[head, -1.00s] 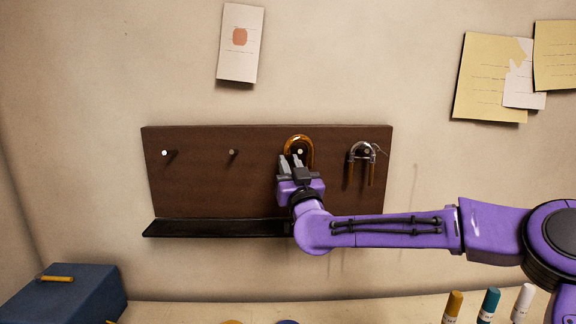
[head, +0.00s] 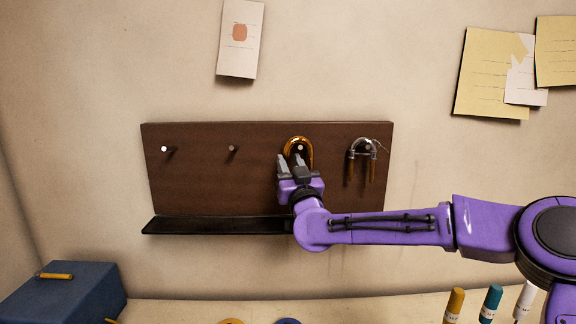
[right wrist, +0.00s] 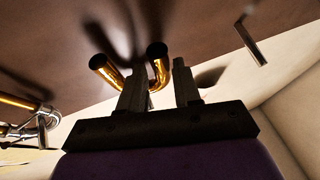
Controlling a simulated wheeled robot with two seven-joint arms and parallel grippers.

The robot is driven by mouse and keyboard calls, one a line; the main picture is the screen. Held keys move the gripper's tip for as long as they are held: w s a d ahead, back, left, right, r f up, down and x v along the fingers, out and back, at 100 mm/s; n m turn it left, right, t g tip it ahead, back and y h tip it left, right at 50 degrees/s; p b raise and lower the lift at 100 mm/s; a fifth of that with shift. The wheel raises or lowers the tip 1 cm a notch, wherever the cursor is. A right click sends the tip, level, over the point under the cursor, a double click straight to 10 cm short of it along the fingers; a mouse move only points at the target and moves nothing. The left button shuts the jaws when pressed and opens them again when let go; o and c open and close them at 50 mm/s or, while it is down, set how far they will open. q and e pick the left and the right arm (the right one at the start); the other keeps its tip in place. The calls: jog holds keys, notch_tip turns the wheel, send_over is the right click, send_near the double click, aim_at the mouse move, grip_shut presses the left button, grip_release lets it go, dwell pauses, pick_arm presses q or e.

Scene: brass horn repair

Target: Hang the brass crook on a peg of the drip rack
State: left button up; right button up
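The brass crook (head: 300,139), a golden U-shaped tube, is bow-up at the third peg from the left on the brown drip rack (head: 200,185). The peg's pale tip (head: 300,148) shows inside the bow; whether the bow bears on it I cannot tell. My right gripper (head: 291,162) is just below, hiding the crook's lower part. In the right wrist view, the crook's two open ends (right wrist: 105,68) show, and one leg lies between my right fingers (right wrist: 160,90), which stand apart with a thin gap beside the leg. My left gripper is out of view.
A silver-and-brass crook (head: 362,148) with a tag hangs on the rightmost peg. The two left pegs (head: 166,149) are bare. A black drip tray (head: 210,226) runs below. Several bottles (head: 490,302) stand at lower right; a blue box (head: 70,292) is at lower left.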

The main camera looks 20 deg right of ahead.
jog(key=shift+o, duration=0.9)
jog(key=shift+s+f, duration=0.1)
